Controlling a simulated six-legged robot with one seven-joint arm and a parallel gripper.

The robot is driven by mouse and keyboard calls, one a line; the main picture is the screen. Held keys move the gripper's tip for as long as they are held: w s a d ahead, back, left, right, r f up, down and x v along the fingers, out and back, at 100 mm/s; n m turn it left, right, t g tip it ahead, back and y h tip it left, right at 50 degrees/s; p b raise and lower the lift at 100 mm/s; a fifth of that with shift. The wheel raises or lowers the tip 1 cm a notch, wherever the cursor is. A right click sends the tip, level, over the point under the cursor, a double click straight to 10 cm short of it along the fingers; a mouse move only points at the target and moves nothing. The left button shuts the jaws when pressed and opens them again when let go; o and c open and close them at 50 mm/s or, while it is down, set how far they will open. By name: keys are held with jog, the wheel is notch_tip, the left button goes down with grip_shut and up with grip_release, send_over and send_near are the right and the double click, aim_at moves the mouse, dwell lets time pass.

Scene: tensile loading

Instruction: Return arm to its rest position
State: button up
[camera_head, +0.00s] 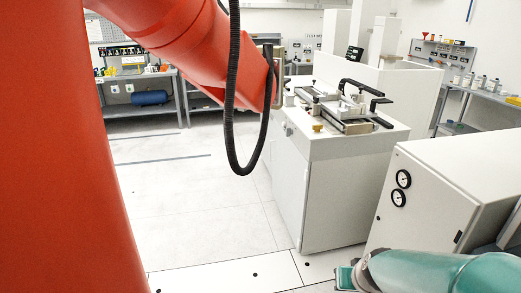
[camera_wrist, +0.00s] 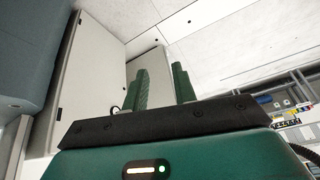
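My gripper (camera_wrist: 161,74) shows in the wrist view as two dark green fingers on a black plate, with a teal housing below. The fingers stand apart with a clear gap and nothing between them. In the head view, the teal gripper end (camera_head: 346,277) is at the lower right edge, low in front of a white cabinet with two dials (camera_head: 424,205). It looks apart from the cabinet, but I cannot tell the distance. Most of my arm is out of view.
A large orange arm (camera_head: 75,150) with a hanging black cable (camera_head: 231,110) fills the left and upper middle. A white bench (camera_head: 333,165) bears a metal fixture (camera_head: 345,105). Shelves (camera_head: 185,95) stand behind. The pale floor (camera_head: 195,220) at centre left is clear.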

jog(key=s+a+r+n, duration=0.1)
jog(key=s+a+r, duration=0.3)
jog(key=r, duration=0.3)
jog(key=s+a+r, duration=0.5)
jog(key=s+r, duration=0.1)
jog(key=r, duration=0.2)
jog(key=shift+s+a+r+n, duration=0.2)
jog(key=shift+s+r+n, duration=0.05)
jog(key=shift+s+n, duration=0.15)
jog(key=shift+d, duration=0.1)
